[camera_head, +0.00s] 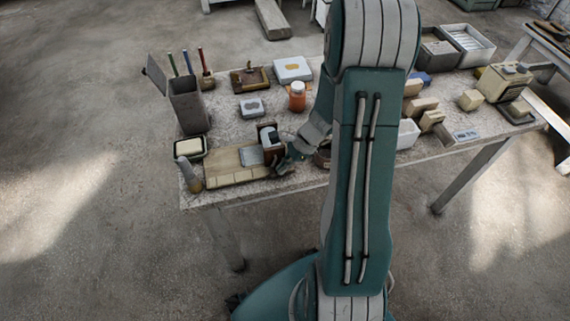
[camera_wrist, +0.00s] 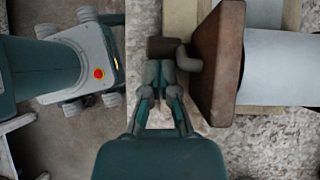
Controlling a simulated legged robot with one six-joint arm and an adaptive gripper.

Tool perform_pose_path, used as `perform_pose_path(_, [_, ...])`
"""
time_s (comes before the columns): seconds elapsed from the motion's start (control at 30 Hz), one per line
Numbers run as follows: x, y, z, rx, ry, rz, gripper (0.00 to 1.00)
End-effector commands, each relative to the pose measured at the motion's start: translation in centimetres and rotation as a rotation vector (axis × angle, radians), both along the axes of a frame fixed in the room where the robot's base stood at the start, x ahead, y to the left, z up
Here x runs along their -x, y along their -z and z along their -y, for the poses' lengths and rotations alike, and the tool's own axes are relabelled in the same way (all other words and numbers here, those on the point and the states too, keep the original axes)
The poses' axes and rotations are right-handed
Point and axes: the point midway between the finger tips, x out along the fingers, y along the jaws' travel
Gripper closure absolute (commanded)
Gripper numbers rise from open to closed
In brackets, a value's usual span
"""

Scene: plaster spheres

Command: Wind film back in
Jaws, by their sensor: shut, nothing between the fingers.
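A dark brown film holder (camera_head: 272,152) with a pale end stands on the wooden board (camera_head: 225,166) at the table's front left. A pale grey-blue film sheet (camera_head: 250,156) shows at its left side. In the wrist view the brown holder (camera_wrist: 214,62) has a grey bent crank (camera_wrist: 190,60) with a brown knob (camera_wrist: 165,47). The pale film (camera_wrist: 275,68) lies beyond it to the right. My gripper (camera_wrist: 160,70) is shut and empty, its fingertips right by the knob. I cannot tell whether they touch. In the head view my gripper (camera_head: 286,163) is small beside the holder, partly hidden.
On the table (camera_head: 222,118) stand an orange jar (camera_head: 297,97), a grey pen holder (camera_head: 188,108) and a soap-like block in a dish (camera_head: 189,147). Pale blocks (camera_head: 424,106) and grey trays (camera_head: 470,43) lie at the right. My arm hides the table's middle.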

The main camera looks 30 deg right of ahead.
Motion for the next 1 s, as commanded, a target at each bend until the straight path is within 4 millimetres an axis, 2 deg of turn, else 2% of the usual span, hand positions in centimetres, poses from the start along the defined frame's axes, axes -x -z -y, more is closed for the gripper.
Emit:
perform_pose_path(0.23, [-0.1, 0.1, 0.1, -0.165, 0.007, 0.054, 1.0])
perform_pose_path(0.67, [-0.1, 0.0, 0.0, -0.176, 0.005, 0.062, 1.0])
perform_pose_path(0.83, [0.0, -1.2, 1.5, -0.175, 0.007, 0.066, 1.0])
perform_pose_path(1.0, [0.6, -3.6, 4.2, -0.175, 0.008, 0.066, 1.0])
